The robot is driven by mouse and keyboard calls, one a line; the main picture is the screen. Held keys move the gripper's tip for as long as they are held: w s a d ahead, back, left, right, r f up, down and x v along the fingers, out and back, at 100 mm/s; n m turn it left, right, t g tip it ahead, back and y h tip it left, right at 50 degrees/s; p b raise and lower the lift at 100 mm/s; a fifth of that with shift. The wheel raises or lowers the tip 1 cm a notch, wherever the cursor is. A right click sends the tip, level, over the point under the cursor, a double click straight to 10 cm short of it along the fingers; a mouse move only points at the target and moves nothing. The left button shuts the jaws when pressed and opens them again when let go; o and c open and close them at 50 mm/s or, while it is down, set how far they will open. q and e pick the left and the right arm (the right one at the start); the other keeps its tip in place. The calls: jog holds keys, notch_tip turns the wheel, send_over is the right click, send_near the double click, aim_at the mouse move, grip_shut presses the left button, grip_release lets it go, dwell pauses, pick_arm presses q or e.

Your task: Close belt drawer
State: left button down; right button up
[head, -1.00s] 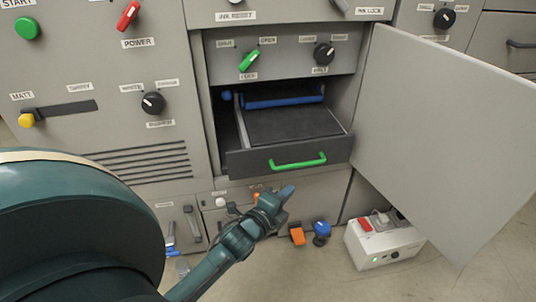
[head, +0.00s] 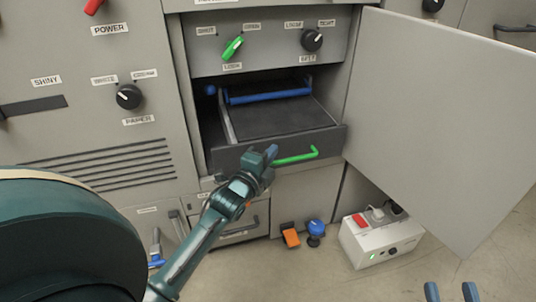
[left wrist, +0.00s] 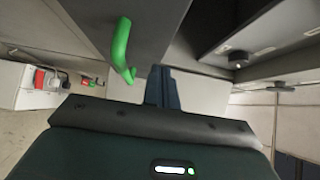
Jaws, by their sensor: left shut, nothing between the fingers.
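The belt drawer (head: 330,141) is pulled out of its bay in the machine, below a panel of knobs. Its dark front carries a green bar handle (head: 298,158). A blue roller (head: 268,96) lies across the back of the drawer. My left gripper (head: 270,153) is shut and empty, in front of the drawer front at the left end of the handle. In the left wrist view the shut fingers (left wrist: 160,84) show beside the green handle (left wrist: 122,48); I cannot tell whether they touch the drawer. My right gripper (head: 452,291) is open at the bottom right edge.
A large grey door (head: 440,120) stands open to the right of the bay. A white power box (head: 378,240) with a red switch sits on the floor below it. An orange item (head: 291,238) and a blue knob (head: 316,227) are below the drawer.

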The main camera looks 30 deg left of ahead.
pick_arm(q)
jog(key=shift+w+a, duration=0.7)
jog(key=shift+a, duration=0.1)
pick_arm(e)
jog(key=shift+a, duration=0.1)
jog(key=shift+r, duration=0.1)
